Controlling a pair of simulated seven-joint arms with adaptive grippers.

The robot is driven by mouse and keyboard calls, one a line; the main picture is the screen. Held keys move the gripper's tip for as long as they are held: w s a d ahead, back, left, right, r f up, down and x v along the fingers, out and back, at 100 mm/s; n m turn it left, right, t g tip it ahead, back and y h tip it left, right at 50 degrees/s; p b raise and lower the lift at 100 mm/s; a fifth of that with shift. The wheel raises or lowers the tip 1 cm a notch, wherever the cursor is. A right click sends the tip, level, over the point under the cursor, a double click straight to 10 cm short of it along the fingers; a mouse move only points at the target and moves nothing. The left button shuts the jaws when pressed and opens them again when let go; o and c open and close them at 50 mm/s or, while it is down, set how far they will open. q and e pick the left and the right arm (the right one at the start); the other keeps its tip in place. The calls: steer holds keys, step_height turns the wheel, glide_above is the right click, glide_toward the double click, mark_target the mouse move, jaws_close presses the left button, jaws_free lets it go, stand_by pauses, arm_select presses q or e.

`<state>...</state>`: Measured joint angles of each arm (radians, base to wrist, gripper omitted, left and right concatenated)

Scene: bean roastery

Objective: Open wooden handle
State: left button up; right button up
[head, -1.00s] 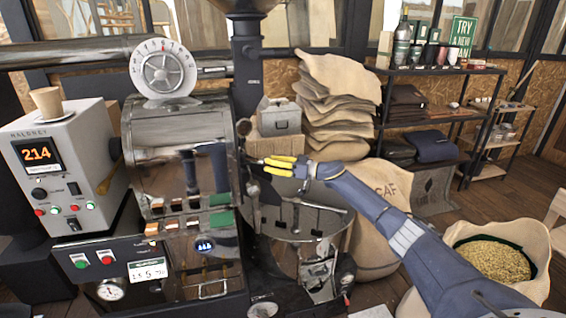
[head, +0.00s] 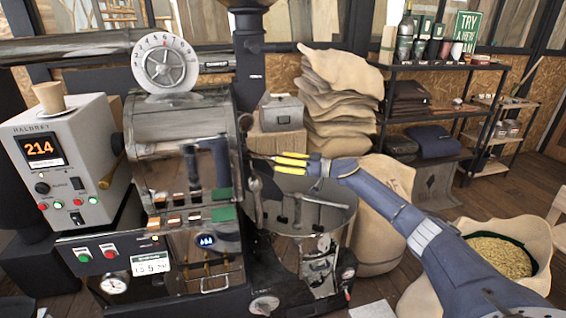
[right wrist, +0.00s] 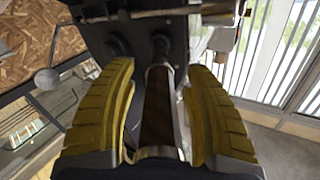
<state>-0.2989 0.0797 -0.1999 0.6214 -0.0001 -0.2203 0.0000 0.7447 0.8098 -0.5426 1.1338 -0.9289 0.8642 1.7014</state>
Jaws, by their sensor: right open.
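A dark brown wooden handle (right wrist: 160,105) with metal at its ends lies between the yellow fingers of my right gripper (right wrist: 163,110) in the right wrist view. There is a gap on each side of it. In the head view my right gripper (head: 277,163) is at the right side of the roaster (head: 185,125), above the round cooling bin (head: 312,215). Its fingers are open and point left. I cannot make out the handle between them in this view. My left gripper is not in view.
A grey control box (head: 70,160) with a cup on top stands left of the roaster. Folded sacks (head: 338,100) and a full sack (head: 382,235) stand behind my right arm. A bean-filled sack (head: 535,285) is at the right, below a black shelf (head: 440,115).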

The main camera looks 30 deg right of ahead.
steer(key=v, duration=1.2)
steer(key=shift+c, duration=0.3)
